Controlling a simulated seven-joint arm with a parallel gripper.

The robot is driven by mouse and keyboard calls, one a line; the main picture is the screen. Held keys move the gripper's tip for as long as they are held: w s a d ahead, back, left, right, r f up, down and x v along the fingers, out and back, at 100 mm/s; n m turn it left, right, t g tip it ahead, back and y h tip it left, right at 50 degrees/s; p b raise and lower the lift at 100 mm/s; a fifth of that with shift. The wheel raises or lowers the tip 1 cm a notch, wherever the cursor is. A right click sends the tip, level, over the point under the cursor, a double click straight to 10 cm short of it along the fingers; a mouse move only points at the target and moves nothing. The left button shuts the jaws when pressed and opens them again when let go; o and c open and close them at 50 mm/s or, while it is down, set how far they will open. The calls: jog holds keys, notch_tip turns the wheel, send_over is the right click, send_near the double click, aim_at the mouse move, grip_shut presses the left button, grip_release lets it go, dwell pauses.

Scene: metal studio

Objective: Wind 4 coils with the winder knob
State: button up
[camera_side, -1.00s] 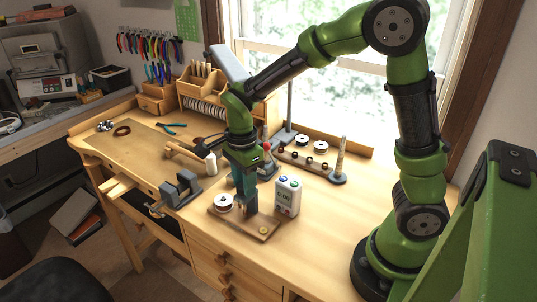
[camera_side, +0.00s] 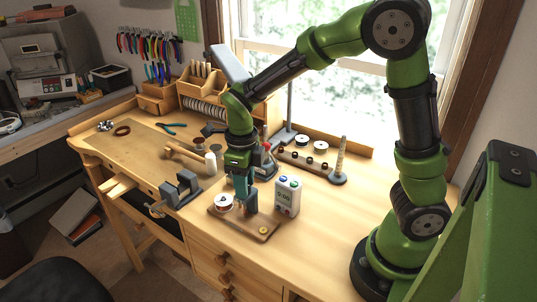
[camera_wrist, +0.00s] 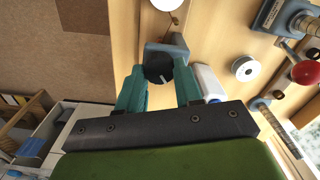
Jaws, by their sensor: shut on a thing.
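The winder's wooden base (camera_side: 262,231) lies near the front edge of the bench and carries a white-rimmed spool (camera_side: 224,202) on its left. The dark round winder knob (camera_wrist: 158,68) has a white pointer mark and sits by a blue-grey post (camera_wrist: 168,46). My gripper (camera_wrist: 160,80) is shut on the knob, with one teal finger on each side. In the side view my gripper (camera_side: 243,200) comes down from above, and its fingers hide the knob. A white box with a display (camera_side: 287,197) stands just right of my fingers; its digits are too small to read surely.
A small vise (camera_side: 181,188) and a mallet (camera_side: 184,150) lie to the left. The bench right of the display box is clear.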

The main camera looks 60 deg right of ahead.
jog(key=m, duration=0.5)
jog(key=shift+a+r+m, duration=0.1)
jog(key=shift+m, duration=0.2)
jog(key=shift+a+m, duration=0.1)
jog(key=shift+m, duration=2.1)
jog(key=o, duration=1)
jog(key=shift+o, duration=0.2)
